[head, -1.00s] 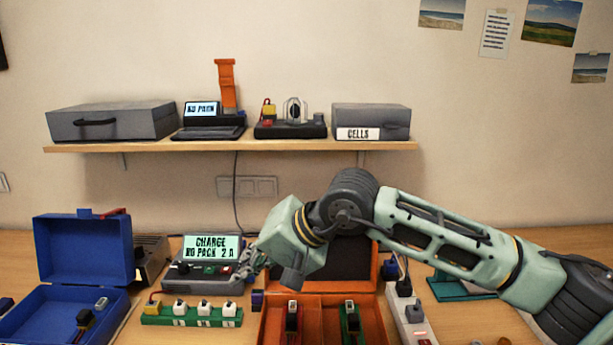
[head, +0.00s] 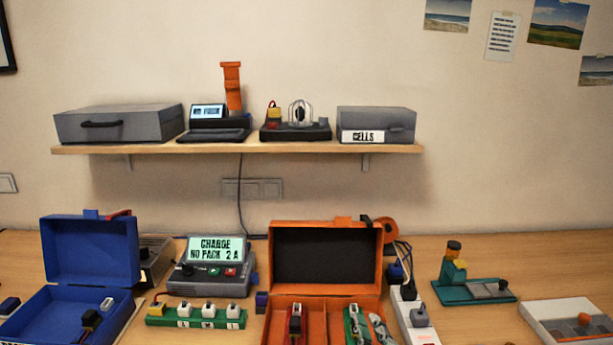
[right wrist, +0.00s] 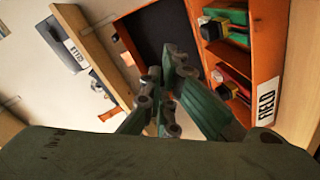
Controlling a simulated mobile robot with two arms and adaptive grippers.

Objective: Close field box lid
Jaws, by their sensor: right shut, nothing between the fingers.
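The field box is the orange case (head: 325,318), at the bottom middle of the head view; its FIELD label shows in the right wrist view (right wrist: 266,103). Its lid (head: 325,258) stands open and upright at the back, with a dark inner face that also shows in the right wrist view (right wrist: 165,32). My right gripper (right wrist: 172,60) is shut and empty, in front of the box and lid in the wrist view. A small grey-green part of it (head: 380,328) shows at the box's right side in the head view. I cannot tell whether it touches the box. My left gripper is out of view.
Packs with red (head: 296,325) and green (head: 357,325) parts lie in the box. A blue open case (head: 90,250), a charger (head: 212,272) and a green cell strip (head: 190,318) stand left. A white power strip (head: 415,325) is close on the right.

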